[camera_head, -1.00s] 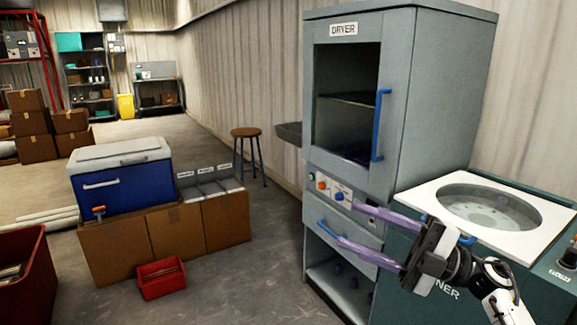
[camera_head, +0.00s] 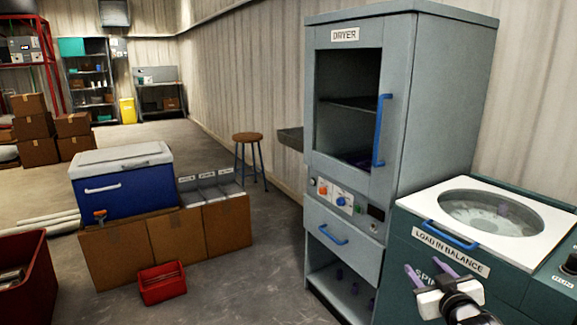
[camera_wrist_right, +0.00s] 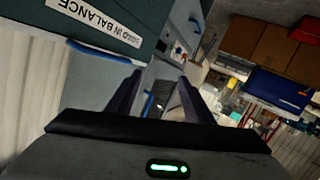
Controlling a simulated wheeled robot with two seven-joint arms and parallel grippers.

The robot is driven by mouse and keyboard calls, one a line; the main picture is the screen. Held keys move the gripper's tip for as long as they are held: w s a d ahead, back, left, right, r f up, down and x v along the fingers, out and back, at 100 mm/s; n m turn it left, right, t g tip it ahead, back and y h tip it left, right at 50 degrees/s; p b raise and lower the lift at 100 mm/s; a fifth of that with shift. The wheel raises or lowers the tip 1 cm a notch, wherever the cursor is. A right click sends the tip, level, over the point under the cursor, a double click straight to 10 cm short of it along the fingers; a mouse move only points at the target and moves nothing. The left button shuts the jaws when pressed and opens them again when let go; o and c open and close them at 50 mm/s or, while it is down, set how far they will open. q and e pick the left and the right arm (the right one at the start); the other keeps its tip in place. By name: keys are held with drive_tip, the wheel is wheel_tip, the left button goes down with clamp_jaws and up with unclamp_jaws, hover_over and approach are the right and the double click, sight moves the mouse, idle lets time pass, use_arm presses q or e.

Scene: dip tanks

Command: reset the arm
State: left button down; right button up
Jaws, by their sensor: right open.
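My right gripper (camera_head: 430,272) is at the lower right of the head view, in front of the spinner's labelled front. Its two purple fingers are spread apart with nothing between them. In the right wrist view the fingers of this gripper (camera_wrist_right: 160,95) are also apart and empty, with the dryer's blue handle showing beyond them. My left gripper is not in either view.
The dryer (camera_head: 405,110) stands just left of the spinner (camera_head: 450,255), which has a white top and round window. A blue cooler (camera_head: 125,185) sits on cardboard boxes (camera_head: 160,238). A red bin (camera_head: 162,282) is on the floor. Open floor lies before the dryer.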

drive_tip(key=s+a+f+g+y, duration=0.15)
drive_tip(key=s+a+f, duration=0.25)
drive_tip(key=s+f, duration=0.45)
drive_tip(key=s+a+f+g, duration=0.2)
drive_tip(key=s+a+f, duration=0.2)
drive_tip(key=s+f, duration=0.45)
drive_tip(key=s+a+f+g+y, duration=0.1)
drive_tip(key=s+a+f+g, duration=0.1)
drive_tip(key=s+a+f, duration=0.6)
drive_tip(key=s+g, duration=0.1)
drive_tip(key=s, duration=1.4)
drive_tip(key=shift+a+f+m+y, duration=0.25)
drive_tip(key=shift+m+y, duration=0.05)
drive_tip(key=shift+y, duration=0.05)
